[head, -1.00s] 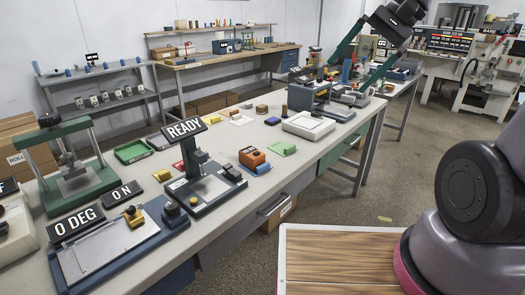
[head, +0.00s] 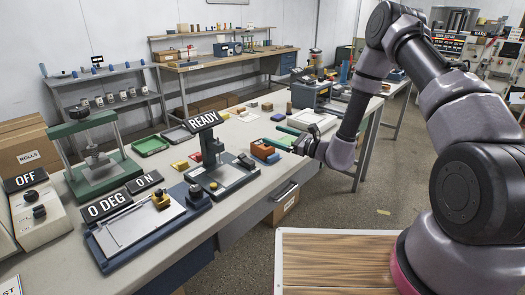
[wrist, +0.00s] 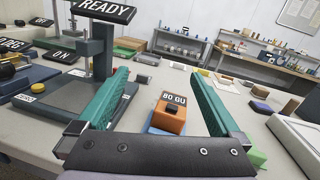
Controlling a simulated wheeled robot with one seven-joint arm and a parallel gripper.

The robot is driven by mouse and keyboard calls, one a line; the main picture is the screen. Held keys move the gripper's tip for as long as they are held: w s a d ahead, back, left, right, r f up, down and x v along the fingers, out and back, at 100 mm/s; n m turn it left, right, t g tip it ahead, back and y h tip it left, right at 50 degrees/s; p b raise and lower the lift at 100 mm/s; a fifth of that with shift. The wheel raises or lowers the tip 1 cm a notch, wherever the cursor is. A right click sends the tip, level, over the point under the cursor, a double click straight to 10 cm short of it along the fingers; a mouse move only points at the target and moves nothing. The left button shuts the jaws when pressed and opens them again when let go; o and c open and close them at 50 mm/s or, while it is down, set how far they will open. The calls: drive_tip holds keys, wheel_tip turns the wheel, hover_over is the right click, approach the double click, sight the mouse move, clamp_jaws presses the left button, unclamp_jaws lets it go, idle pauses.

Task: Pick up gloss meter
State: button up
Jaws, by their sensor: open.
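The gloss meter, an orange box (wrist: 170,117) with a dark display reading 80 GU, sits on a blue pad (wrist: 160,131) in the wrist view. It also shows in the head view (head: 262,149), on the bench right of the READY stand. My gripper (wrist: 160,74) is open and empty, its two green fingers spread wide. In the head view my gripper (head: 278,137) is just right of the box. I cannot tell the height gap.
The READY stand (head: 210,150) rises close to the left of the box. A white device (head: 312,120) lies behind my gripper, and a green block (wrist: 254,158) lies right of the fingers. Small coloured blocks (head: 180,165) lie on the bench (head: 240,200).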

sight(263, 144)
drive_tip(key=f+m+t+h, duration=0.1)
drive_tip(key=f, duration=0.2)
drive_tip(key=d+f+m+t+h, duration=0.1)
drive_tip(key=f, duration=0.1)
drive_tip(key=w+f+m+t, duration=0.1)
drive_tip(key=f+m, duration=0.1)
drive_tip(key=f, duration=0.1)
drive_tip(key=shift+d+f+h, duration=0.35)
drive_tip(key=shift+d+h, duration=0.05)
drive_tip(key=shift+f, duration=0.3)
drive_tip(key=x, duration=0.5)
drive_tip(key=shift+w, duration=0.2)
drive_tip(key=shift+r+x, duration=0.15)
drive_tip(key=shift+x, duration=1.15)
drive_tip(key=shift+r+x, duration=0.15)
drive_tip(key=shift+x, duration=1.15)
drive_tip(key=shift+w+d, duration=0.1)
drive_tip(key=shift+w, duration=0.05)
clamp_jaws()
drive_tip(key=shift+r, duration=0.15)
